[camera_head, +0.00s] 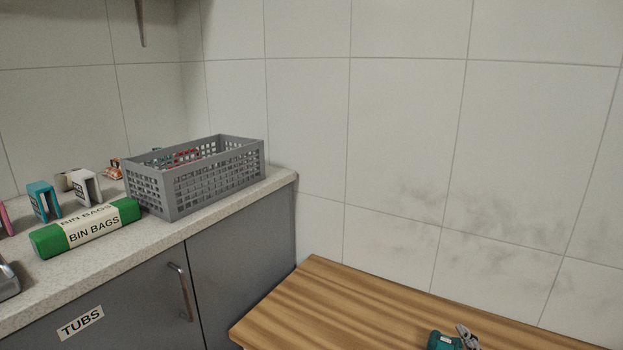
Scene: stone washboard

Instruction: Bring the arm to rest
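Neither of my grippers can be made out for certain in the head view, and no arm reaches over the counter or the wooden table. A grey perforated basket (218,180) stands on the speckled stone counter (160,232) with some red and dark items inside, mostly hidden by its walls. A green roll of bin bags (87,228) with a white label lies on the counter in front of the basket. A teal and grey object (452,340) sits at the bottom edge on the wooden table; it is cut off, and I cannot tell what it is.
A teal box (43,201) and a white box (85,187) stand behind the roll. A metal object (8,280) is cut off at the left edge. Grey cupboard doors (240,250) bear a handle and a TUBS label. The wooden table (350,300) is mostly clear.

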